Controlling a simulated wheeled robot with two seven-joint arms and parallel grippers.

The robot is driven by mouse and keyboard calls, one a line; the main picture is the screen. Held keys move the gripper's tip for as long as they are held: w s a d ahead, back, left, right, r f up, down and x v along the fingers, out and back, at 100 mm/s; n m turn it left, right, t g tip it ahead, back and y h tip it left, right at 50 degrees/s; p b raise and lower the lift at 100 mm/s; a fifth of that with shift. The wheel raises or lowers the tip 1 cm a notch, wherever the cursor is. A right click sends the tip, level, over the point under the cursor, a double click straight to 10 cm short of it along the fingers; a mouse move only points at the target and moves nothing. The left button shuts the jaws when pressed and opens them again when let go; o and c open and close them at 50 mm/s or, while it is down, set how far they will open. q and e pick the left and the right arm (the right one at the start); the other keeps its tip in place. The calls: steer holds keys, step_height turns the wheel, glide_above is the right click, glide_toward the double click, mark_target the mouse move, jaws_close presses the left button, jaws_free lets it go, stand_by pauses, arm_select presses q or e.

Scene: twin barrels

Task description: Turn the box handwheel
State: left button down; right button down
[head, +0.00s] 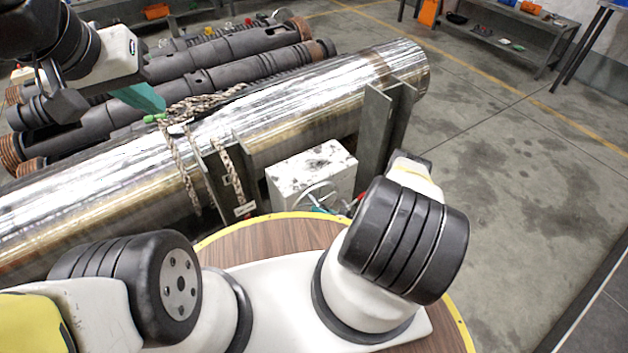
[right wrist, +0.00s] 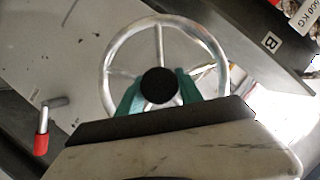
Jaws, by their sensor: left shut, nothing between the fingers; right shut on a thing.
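The box (head: 301,178) is white with dark smudges and stands beside the big metal pipe. Its handwheel (head: 318,190) is a silver ring with spokes on the box's front; in the right wrist view it shows from close up (right wrist: 106,57), with a black round hub (right wrist: 159,85). My right gripper (right wrist: 159,92) is shut on the handwheel, its teal fingers on either side of the hub. The exact contact is partly hidden. In the head view its fingers (head: 322,208) show only small behind my arm. My left gripper (head: 146,99) is shut and empty above the pipe's rope.
A red-tipped lever (right wrist: 42,132) sticks out beside the wheel. The shiny pipe (head: 345,90) lies across the view, with rope (head: 185,165) around it and a grey upright post (head: 374,130) beside the box. Dark pipes (head: 220,77) lie behind. Open floor (head: 510,150) is at right.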

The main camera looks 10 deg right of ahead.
steer(key=c, duration=0.8)
jaws_free()
steer(key=v, duration=0.7)
steer(key=shift+s+d, duration=0.25)
steer(key=shift+s, duration=0.05)
